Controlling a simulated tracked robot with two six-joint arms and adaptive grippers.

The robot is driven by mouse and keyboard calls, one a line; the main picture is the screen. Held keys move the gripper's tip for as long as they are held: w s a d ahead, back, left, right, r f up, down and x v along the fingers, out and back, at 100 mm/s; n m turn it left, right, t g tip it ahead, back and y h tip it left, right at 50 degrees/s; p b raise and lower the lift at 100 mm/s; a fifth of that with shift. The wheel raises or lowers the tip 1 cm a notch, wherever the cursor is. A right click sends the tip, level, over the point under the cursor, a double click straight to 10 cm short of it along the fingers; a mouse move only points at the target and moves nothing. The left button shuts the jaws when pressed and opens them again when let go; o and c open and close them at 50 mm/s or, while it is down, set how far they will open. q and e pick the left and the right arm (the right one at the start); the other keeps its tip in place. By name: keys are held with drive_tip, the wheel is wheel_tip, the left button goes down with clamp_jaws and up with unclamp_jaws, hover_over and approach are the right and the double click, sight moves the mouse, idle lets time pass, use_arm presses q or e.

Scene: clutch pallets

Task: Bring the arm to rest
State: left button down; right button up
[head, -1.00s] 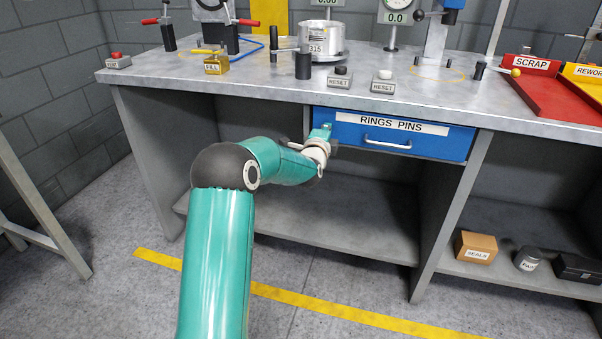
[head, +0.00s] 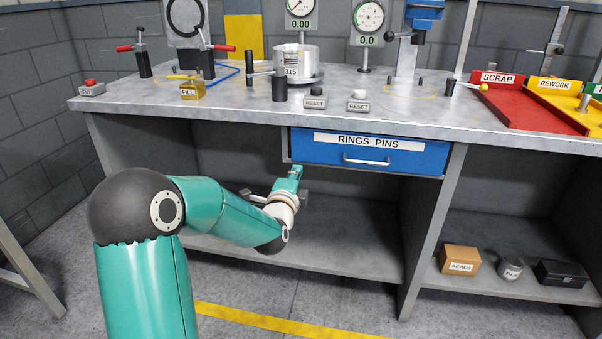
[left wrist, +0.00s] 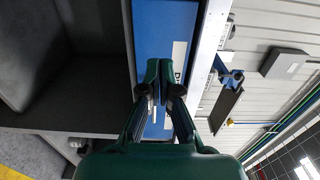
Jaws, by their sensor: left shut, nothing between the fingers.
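My left arm comes in from the lower left of the head view. Its gripper (head: 295,172) is just below the left end of the blue drawer (head: 310,152), in front of the open space under the bench. In the left wrist view the two dark green fingers (left wrist: 160,66) are together with nothing between them. The drawer, labelled RINGS PINS, looks closed. My right gripper is not in view.
The grey bench (head: 220,115) overhangs my left gripper. It carries a metal housing (head: 298,62), two reset buttons and red (head: 525,105) and yellow trays. A lower shelf (head: 340,250) holds a SEALS box (head: 460,260), a can and a black case at right.

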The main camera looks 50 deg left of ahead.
use_arm(q)
drive_tip(key=w+d+f+m+h, duration=0.2)
drive_tip(key=w+d+f+h, duration=0.1)
drive_tip(key=d+f, duration=0.4)
drive_tip(key=w+d+f+m+h, duration=0.1)
drive_tip(key=w+d+f+h, duration=0.2)
drive_tip(key=d+f, duration=0.45)
drive_tip(key=s+d+f+g+h, duration=0.2)
drive_tip(key=d+f+g+h, duration=0.15)
drive_tip(key=d+f, duration=1)
drive_tip(key=s+d+f+n+g+h, duration=0.3)
drive_tip(key=s+d+f+n+g, duration=0.1)
drive_tip(key=s+d+f, duration=0.4)
drive_tip(key=s+d+f+n+g+h, duration=0.35)
drive_tip(key=s+d+f, duration=0.3)
drive_tip(key=s, duration=0.45)
drive_tip(key=s+d+n+g, duration=0.1)
drive_tip(key=s+n+g, duration=0.1)
drive_tip(key=s+n, duration=0.35)
wheel_tip(320, 180, up, 28)
drive_tip(key=w+n+p, duration=0.1)
drive_tip(key=n+p, duration=0.1)
drive_tip(key=p, duration=2.5)
drive_tip(key=shift+w+f+y, duration=0.15)
drive_tip(key=shift+w+y, duration=0.05)
drive_tip(key=shift+y, duration=0.1)
